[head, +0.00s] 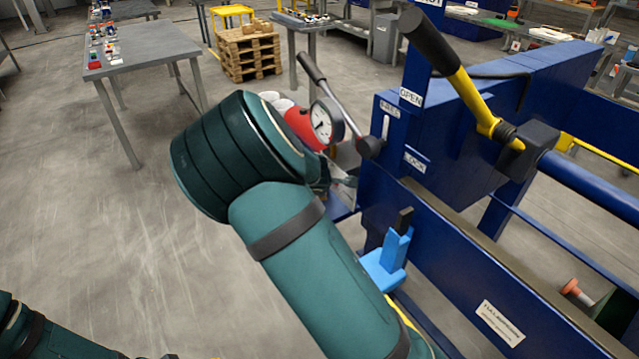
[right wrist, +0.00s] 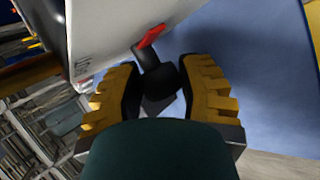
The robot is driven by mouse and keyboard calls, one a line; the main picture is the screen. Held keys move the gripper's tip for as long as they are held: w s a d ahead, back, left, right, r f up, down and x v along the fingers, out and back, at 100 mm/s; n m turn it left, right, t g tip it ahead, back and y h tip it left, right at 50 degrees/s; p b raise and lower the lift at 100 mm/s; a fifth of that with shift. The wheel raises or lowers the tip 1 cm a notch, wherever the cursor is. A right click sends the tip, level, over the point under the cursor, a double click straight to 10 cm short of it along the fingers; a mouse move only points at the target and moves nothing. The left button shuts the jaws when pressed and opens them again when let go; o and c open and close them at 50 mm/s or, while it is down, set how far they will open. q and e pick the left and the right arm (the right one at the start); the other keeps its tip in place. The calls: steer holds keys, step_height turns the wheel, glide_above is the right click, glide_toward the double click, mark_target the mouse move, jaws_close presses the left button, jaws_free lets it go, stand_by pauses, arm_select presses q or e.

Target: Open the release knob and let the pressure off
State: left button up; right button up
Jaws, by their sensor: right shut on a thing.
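In the right wrist view the yellow-padded fingers of my right gripper (right wrist: 160,90) are closed around a small black knob (right wrist: 164,77), which looks like the release knob. A red piece (right wrist: 150,36) sticks out just beyond it. In the head view my right wrist covers the knob, and only a bit of the gripper (head: 342,178) shows below the round pressure gauge (head: 321,122). The gauge sits by a red body (head: 298,122) on the press. I cannot read its needle surely.
The blue press frame (head: 450,150) fills the right side. A blue bracket (head: 388,262) is close to my right forearm. Open floor lies left.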

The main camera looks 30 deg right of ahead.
steer(key=shift+w+r+t, duration=0.2)
steer(key=shift+t, duration=0.6)
steer(key=shift+m+t, duration=0.5)
steer(key=shift+t, duration=0.4)
steer(key=o, duration=1.2)
steer(key=shift+s+f, duration=0.1)
steer(key=shift+s+f, duration=0.15)
steer(key=shift+s+a, duration=0.1)
steer(key=shift+s, duration=0.1)
steer(key=v, duration=0.7)
steer(key=shift+a+r, duration=0.2)
steer(key=shift+r, duration=0.25)
